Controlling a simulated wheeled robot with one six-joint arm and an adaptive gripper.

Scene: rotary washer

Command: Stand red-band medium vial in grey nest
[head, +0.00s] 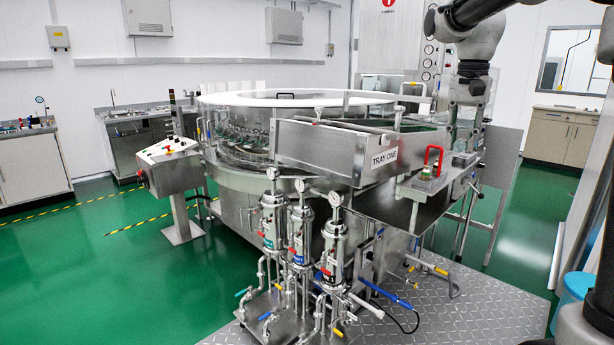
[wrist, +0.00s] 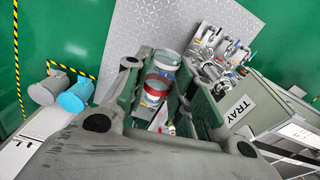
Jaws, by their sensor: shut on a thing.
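The red-band vial (wrist: 156,87) shows in the wrist view, small and clear, with a red ring around its upper part. My gripper (wrist: 161,84) has a finger on either side of it and is shut on it. Another clear vial or cup (wrist: 168,60) with a pale blue tint shows just beyond it; I cannot tell whether the two touch. I cannot pick out the grey nest for certain.
The round washer (head: 290,170) fills the middle. Filter housings (head: 300,230) stand in front. A blue bin (head: 572,300) is at lower right.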

